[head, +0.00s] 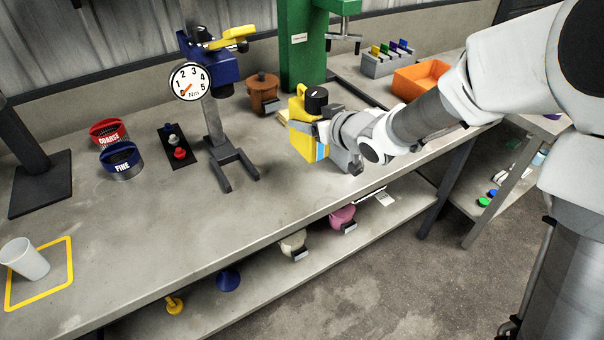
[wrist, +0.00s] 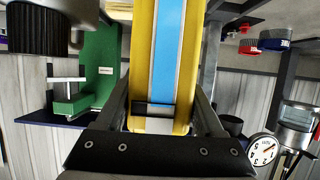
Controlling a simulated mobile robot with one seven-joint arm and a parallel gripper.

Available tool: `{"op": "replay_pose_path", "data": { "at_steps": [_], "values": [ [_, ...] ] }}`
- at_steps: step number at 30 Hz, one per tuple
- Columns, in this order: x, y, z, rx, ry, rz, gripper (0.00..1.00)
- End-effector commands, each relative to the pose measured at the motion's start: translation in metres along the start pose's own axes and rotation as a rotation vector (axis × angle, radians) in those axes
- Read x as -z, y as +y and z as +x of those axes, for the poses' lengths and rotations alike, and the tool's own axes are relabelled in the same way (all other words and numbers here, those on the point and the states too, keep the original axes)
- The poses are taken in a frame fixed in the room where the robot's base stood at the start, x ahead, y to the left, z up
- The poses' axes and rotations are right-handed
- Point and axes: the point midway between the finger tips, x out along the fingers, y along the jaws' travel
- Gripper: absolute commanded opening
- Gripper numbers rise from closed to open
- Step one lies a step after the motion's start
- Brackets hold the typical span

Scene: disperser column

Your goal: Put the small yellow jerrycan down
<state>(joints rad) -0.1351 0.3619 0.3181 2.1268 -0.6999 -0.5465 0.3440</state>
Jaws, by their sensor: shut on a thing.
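The small yellow jerrycan (head: 303,125) has a black cap and a blue and white stripe. In the head view it is at the middle of the workbench (head: 240,235), near the green column. My gripper (head: 325,138) is shut on it from the right, and the jerrycan looks upright. In the wrist view the jerrycan (wrist: 165,65) fills the space between the two fingers (wrist: 165,105). I cannot tell whether its base touches the bench.
A stand with a dial gauge (head: 190,81) is left of the jerrycan, and a brown pot (head: 263,93) is behind it. An orange bin (head: 420,78) is at the back right. Sieves marked COARSE (head: 109,132) and FINE (head: 121,160) and a white cup (head: 24,259) are further left. The front middle of the bench is clear.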

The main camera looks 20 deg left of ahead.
Motion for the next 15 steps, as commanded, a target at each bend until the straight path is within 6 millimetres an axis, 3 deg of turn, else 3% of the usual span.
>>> {"op": "replay_pose_path", "data": {
  "at_steps": [2,9,15],
  "values": [
    [-0.001,-0.001,0.002,0.004,0.003,-0.001,0.0],
    [-0.04,-0.003,0.019,0.008,0.001,-0.001,0.0],
    [-0.056,-0.002,0.025,0.006,0.004,-0.002,0.0]
  ]
}}
